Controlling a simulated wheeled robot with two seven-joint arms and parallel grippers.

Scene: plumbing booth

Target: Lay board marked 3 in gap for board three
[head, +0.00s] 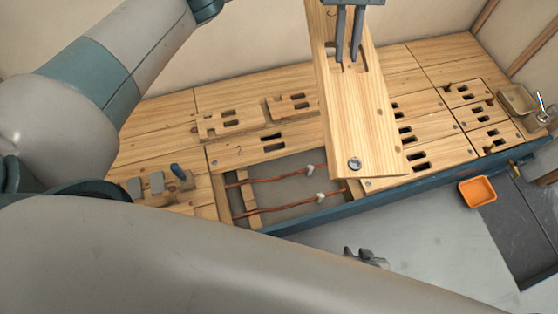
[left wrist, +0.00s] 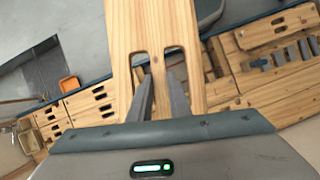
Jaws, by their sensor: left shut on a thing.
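My left gripper (head: 346,62) is shut on a long pale wooden board (head: 350,115), with its fingers in the board's two slots. The wrist view also shows the fingers (left wrist: 160,100) in the slots of the board (left wrist: 155,25). The board hangs tilted above the deck, its lower end with a round screw over the right end of an open gap (head: 280,192). Copper pipes with white clips run through the gap. No number is readable on the held board. A board marked 2 (head: 240,151) lies behind the gap. My right gripper (head: 365,257) shows low, partly hidden by my arm.
Short slotted pieces (head: 232,122) lie on the deck behind the gap. Small tools with a blue handle (head: 177,170) are at its left. A blue beam (head: 400,192) edges the front. An orange tray (head: 478,192) sits on the floor; a tan tray (head: 517,99) is far right.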

